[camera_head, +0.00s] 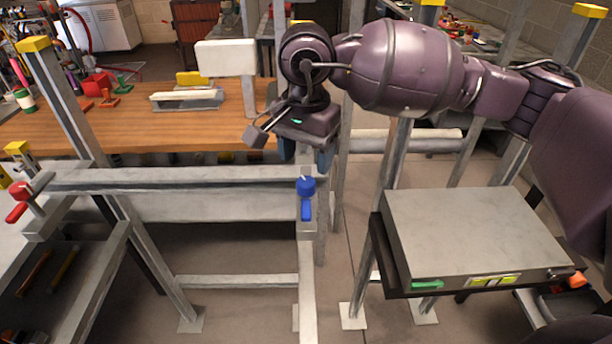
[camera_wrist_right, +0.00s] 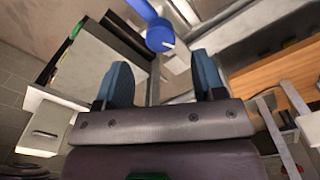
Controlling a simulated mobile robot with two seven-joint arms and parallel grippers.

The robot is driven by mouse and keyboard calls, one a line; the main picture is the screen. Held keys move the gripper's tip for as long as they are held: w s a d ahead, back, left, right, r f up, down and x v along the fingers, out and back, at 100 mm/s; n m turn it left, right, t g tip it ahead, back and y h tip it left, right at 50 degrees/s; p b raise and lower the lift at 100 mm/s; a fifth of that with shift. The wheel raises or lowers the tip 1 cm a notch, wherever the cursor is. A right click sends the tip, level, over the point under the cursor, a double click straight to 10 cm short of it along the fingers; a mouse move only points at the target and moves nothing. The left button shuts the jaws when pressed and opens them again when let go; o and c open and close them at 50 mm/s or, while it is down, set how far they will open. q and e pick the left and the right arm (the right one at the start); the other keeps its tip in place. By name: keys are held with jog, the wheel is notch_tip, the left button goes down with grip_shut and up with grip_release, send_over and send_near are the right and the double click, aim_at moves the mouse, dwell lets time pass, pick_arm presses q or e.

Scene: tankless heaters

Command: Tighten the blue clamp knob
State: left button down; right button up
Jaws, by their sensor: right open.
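The blue clamp knob (camera_head: 306,186) sits at the end of a grey metal frame bar in the middle of the head view, with a blue lever hanging below it. In the right wrist view the blue knob (camera_wrist_right: 160,36) shows beyond the fingertips, near the line midway between them. My right gripper (camera_head: 306,156) is above and behind the knob, apart from it. In the right wrist view the gripper (camera_wrist_right: 163,78) has its two blue fingers spread, with nothing between them. My left gripper does not show.
A grey metal box (camera_head: 478,232) rests on a stand at the right. A wooden workbench (camera_head: 120,128) lies behind the frame. A red clamp knob (camera_head: 20,190) is on the bench frame at far left. Upright metal posts stand close around my right arm.

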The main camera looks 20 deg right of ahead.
aim_at(306, 181)
jog(key=shift+f, duration=2.75)
jog(key=c, duration=0.9)
